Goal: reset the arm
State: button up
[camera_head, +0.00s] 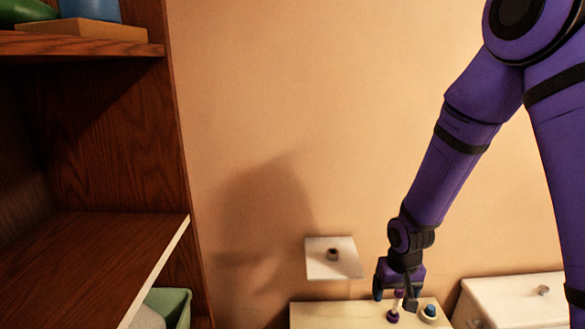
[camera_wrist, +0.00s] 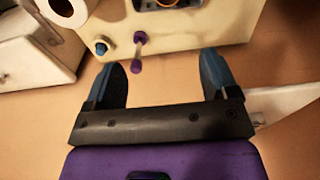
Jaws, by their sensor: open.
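My gripper (camera_head: 396,293) hangs from my purple arm at the lower right of the head view, over or close by a cream surface. In the wrist view my gripper (camera_wrist: 163,77) shows two blue-grey fingers spread wide with nothing between them. A thin stick with purple ends (camera_wrist: 138,52) lies beyond the fingertips, apart from them. A small blue-topped item (camera_wrist: 100,48) is beside it. In the head view the stick's purple end (camera_head: 393,316) and the blue-topped item (camera_head: 430,311) show just below my gripper.
The cream surface (camera_head: 345,315) is at the bottom, with a white box (camera_head: 515,299) to its right. A small white plate-like fixture (camera_head: 322,265) is on the wall, left of my gripper. A dark wooden shelf (camera_head: 100,252) fills the left. A white roll (camera_wrist: 62,8) shows in the wrist view.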

jog(key=s+d+r+t, duration=0.1)
jog(key=s+d+r, duration=0.15)
jog(key=r, duration=0.85)
jog(key=s+d+r+t, duration=0.1)
jog(key=s+r, duration=0.3)
jog(key=r, duration=0.6)
jog(key=s+d+r+t, duration=0.2)
jog(key=s+r, duration=0.9)
jog(key=s, duration=0.4)
jog(key=shift+s+r, duration=0.3)
jog(key=shift+r, duration=0.05)
